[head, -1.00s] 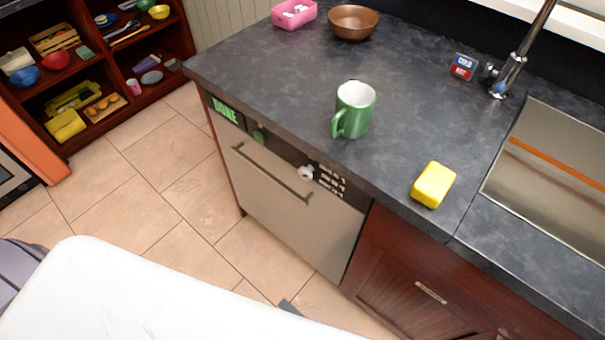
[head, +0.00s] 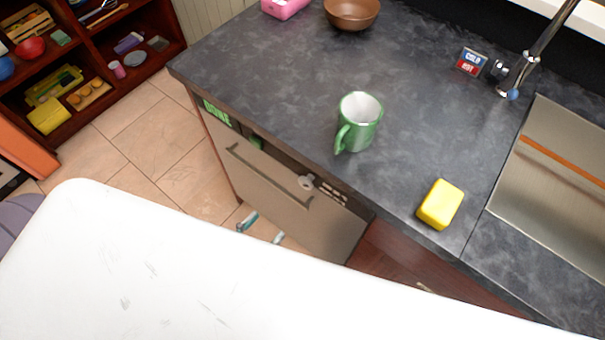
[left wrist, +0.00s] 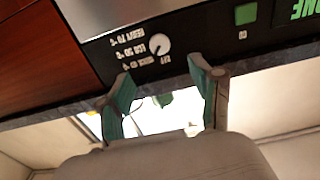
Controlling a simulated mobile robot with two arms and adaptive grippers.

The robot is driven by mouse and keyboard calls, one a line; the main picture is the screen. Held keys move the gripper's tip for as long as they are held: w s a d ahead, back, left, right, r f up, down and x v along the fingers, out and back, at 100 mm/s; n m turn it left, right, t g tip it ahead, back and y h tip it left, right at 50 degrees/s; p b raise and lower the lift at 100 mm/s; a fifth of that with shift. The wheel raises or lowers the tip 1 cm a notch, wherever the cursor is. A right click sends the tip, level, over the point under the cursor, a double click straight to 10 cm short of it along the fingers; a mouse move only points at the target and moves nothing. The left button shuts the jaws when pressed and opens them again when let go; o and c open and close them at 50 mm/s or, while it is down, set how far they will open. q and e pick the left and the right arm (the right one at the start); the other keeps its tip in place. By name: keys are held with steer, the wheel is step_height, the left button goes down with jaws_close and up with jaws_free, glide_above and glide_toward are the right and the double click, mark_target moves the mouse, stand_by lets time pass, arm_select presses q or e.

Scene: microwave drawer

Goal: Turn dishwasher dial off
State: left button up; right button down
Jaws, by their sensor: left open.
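The dishwasher (head: 275,200) is under the counter, its door upright below a dark control panel. Its round white dial (head: 306,182) is on the right part of the panel; it shows larger in the left wrist view (left wrist: 157,45), upside down, beside the printed programme labels. A small dark mark shows on the dial, but I cannot tell its setting for sure. My left gripper (head: 262,229) is open and empty in front of the door, below and left of the dial in the head view. Its fingers (left wrist: 165,97) are apart from the dial. My right gripper is not seen.
A green mug (head: 357,125) and a yellow sponge (head: 440,204) stand on the counter near its front edge. A brown bowl (head: 351,13) is at the back. A shelf (head: 105,60) stands far left.

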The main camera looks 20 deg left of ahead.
mark_target(304, 186)
arm_select(q)
steer(key=p+x, duration=0.1)
steer(key=x, duration=1.2)
steer(key=shift+w+d+p, duration=0.15)
steer(key=shift+w+p, duration=0.1)
steer(key=shift+p, duration=0.15)
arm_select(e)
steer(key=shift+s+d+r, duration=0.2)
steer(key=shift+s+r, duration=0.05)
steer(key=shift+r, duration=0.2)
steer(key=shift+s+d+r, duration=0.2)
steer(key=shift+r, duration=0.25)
arm_select(q)
steer(key=shift+c, duration=0.2)
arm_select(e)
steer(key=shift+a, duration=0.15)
arm_select(q)
steer(key=shift+c, duration=1.4)
steer(key=c, duration=0.8)
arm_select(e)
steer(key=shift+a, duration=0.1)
